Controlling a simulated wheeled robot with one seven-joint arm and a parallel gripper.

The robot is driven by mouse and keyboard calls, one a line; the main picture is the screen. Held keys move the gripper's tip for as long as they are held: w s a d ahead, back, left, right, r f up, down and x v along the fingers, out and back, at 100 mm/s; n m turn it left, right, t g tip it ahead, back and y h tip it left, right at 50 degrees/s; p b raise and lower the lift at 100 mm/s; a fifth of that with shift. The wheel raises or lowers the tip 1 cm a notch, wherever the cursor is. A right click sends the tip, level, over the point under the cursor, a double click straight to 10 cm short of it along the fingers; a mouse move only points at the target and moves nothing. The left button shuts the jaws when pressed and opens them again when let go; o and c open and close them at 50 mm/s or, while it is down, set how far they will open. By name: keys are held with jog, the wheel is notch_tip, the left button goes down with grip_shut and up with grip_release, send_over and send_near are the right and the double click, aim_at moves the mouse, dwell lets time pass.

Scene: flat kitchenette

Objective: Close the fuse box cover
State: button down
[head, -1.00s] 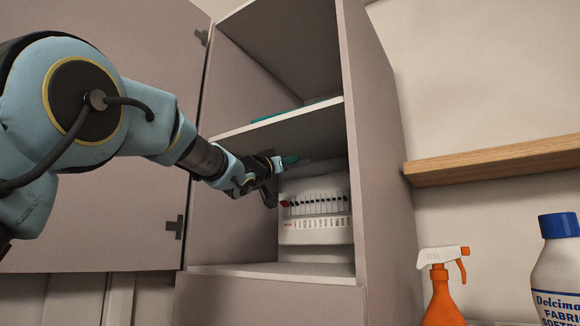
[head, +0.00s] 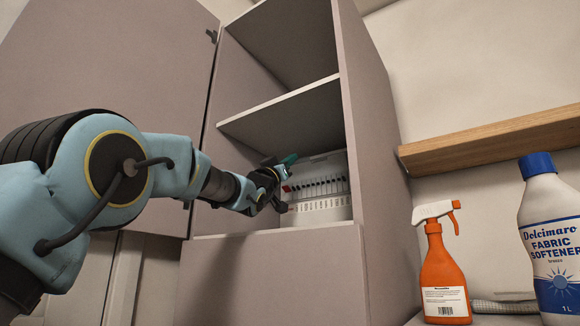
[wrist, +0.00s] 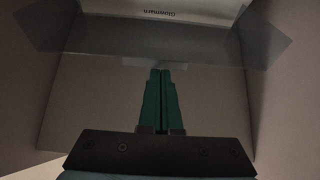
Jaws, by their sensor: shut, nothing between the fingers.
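The white fuse box (head: 320,208) with its row of dark switches sits in the lower compartment of the open cabinet. My gripper (head: 290,159) reaches in at its upper left, with its green fingers closed together and empty. In the wrist view the closed fingers (wrist: 160,75) point toward a grey see-through panel (wrist: 95,38), which looks like the fuse box cover. It spans the view ahead of the fingertips, with a pale strip bearing upside-down lettering beyond it. The cover's exact angle, and whether the fingers touch it, I cannot tell. My wrist hides the box's left edge.
The cabinet shelf (head: 290,118) lies just above my gripper. The cabinet's right wall (head: 372,150) closes off that side; its door (head: 110,80) stands open at left. An orange spray bottle (head: 440,270) and a fabric softener bottle (head: 552,235) stand at right, below a wooden shelf (head: 490,138).

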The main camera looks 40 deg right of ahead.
jog(key=shift+d+f+b, duration=0.15)
jog(key=shift+f+b, duration=0.4)
jog(key=shift+f, duration=0.2)
jog(key=shift+d+f+b, duration=0.15)
jog(key=shift+f+b, duration=0.35)
jog(key=shift+f, duration=0.25)
